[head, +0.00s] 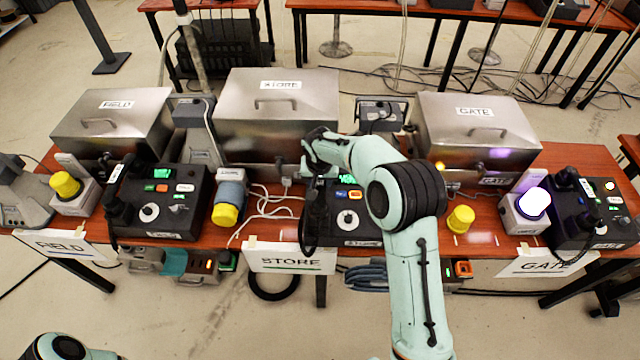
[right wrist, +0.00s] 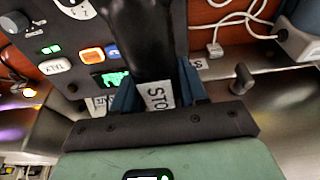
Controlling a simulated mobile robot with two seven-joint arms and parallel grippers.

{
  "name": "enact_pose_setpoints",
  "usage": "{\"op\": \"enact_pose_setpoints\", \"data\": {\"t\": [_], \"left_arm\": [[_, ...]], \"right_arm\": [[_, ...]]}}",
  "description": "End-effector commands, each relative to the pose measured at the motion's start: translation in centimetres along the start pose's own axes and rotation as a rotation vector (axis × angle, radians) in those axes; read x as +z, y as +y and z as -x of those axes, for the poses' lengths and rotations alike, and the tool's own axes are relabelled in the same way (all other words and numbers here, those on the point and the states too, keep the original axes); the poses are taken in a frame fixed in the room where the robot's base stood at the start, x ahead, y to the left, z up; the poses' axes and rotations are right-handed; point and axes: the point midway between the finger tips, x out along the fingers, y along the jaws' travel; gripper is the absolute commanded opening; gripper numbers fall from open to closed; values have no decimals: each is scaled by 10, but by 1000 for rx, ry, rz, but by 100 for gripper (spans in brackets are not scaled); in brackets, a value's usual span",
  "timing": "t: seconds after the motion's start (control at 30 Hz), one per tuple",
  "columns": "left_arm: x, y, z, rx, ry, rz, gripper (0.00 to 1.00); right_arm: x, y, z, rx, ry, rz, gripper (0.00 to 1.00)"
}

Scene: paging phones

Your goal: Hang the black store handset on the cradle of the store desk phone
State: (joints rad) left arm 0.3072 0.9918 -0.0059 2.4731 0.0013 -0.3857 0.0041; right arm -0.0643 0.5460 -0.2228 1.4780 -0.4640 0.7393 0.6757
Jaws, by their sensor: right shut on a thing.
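The store desk phone (head: 362,228) is a black box with a green-lit screen, coloured buttons and a white dial, standing behind the STORE sign. The black store handset (head: 313,215) is upright at the left side of this phone; in the right wrist view its dark body (right wrist: 147,38) carries a white label reading "STO". My right gripper (head: 308,172) is shut on the handset, its blue fingers (right wrist: 158,90) on either side of the labelled part. The cradle is hidden by the handset and gripper, so I cannot tell whether they touch. My left gripper is out of view.
The field phone (head: 160,205) stands left and the gate phone (head: 590,215) right, each with a black handset. Metal boxes (head: 275,110) line the back.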

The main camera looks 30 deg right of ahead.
Motion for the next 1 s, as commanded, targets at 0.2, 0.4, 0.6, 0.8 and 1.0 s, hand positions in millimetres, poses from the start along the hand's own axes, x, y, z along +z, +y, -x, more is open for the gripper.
{"op": "enact_pose_setpoints", "data": {"t": [0.2, 0.4, 0.6, 0.8, 1.0], "left_arm": [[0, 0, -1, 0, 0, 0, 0], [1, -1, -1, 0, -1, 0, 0], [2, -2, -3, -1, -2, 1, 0], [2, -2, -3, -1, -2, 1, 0], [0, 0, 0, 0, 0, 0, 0]], "right_arm": [[5, 0, -19, 0, 1, -1, 3], [5, 0, -19, 0, 1, 0, 3], [6, 0, -22, 0, 0, 0, 68], [6, 0, -22, 0, -1, 0, 68], [5, 0, -13, -1, 1, 0, 68]]}}
